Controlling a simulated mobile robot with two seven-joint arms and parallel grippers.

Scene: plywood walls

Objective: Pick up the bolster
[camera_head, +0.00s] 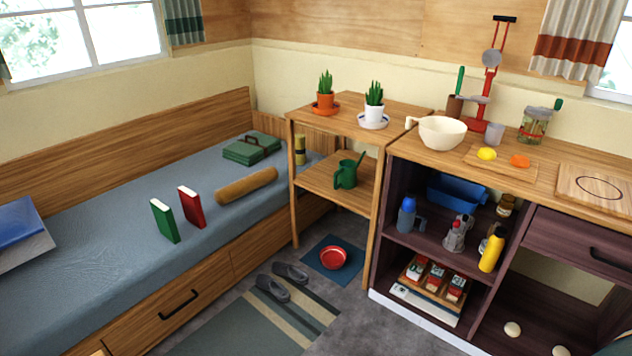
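The bolster (246,186) is a tan-brown cylinder lying on its side on the blue-grey mattress (120,240) of the bed at the left. It lies slantwise near the bed's front edge, between the red book and the wooden shelf stand. Nothing covers it. Neither of my grippers shows in the head view.
A red book (191,207) and a green book (164,221) stand upright left of the bolster. A green case (251,149) lies behind it. The shelf stand (296,205) rises to its right. Slippers (290,272) and a red bowl (333,258) are on the floor.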

